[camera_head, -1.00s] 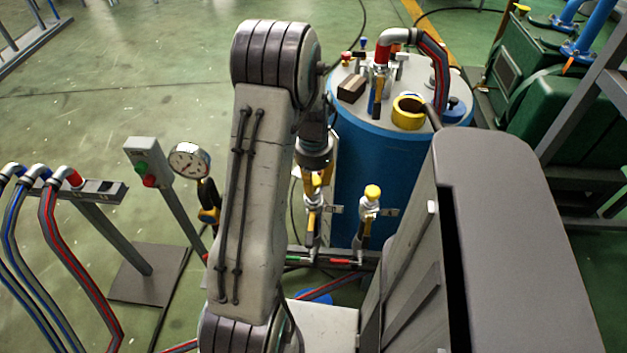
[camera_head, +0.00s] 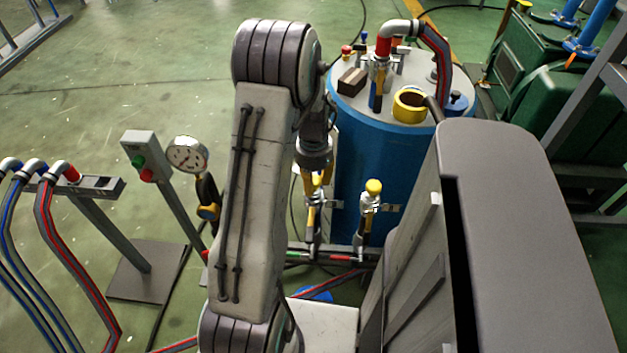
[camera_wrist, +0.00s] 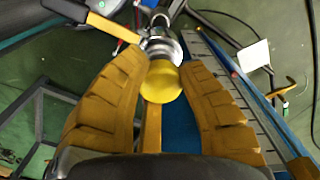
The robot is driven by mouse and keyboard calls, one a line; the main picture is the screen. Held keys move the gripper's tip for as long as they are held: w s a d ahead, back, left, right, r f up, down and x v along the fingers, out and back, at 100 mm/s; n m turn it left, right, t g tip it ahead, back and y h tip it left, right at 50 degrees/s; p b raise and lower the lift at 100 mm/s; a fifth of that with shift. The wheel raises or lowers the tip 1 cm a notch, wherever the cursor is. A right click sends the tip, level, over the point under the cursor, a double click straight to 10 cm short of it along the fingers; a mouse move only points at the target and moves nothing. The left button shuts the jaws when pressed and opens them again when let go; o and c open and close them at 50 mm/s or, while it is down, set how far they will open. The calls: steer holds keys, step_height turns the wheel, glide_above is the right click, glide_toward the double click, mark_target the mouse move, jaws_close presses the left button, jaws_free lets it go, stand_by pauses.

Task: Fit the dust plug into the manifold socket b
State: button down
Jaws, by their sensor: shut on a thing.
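My gripper (camera_wrist: 165,72) is shut on the yellow dust plug (camera_wrist: 161,84), with a finger on either side of it. In the wrist view, a silvery fitting (camera_wrist: 160,45) lies just beyond the plug and overlaps it. I cannot tell whether the plug is seated in it or only lined up. In the head view, my arm hides most of my gripper, and the yellow plug (camera_head: 318,180) shows above the left valved fitting (camera_head: 314,208) of the manifold. A second fitting (camera_head: 366,218) to its right has a yellow cap (camera_head: 373,187). No socket letters are readable.
The blue tank (camera_head: 375,165) stands behind the fittings, with a yellow ring (camera_head: 409,105) and pipes on top. A pressure gauge (camera_head: 187,155) and a button box (camera_head: 147,155) stand to the left. A yellow lever (camera_wrist: 112,26) juts beside the fitting. Open floor lies at the left.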

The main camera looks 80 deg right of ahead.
steer(key=shift+f, duration=0.35)
steer(key=c, duration=0.8)
jaws_free()
steer(key=shift+c, duration=0.2)
steer(key=shift+r, duration=0.15)
step_height(320, 180, up, 12)
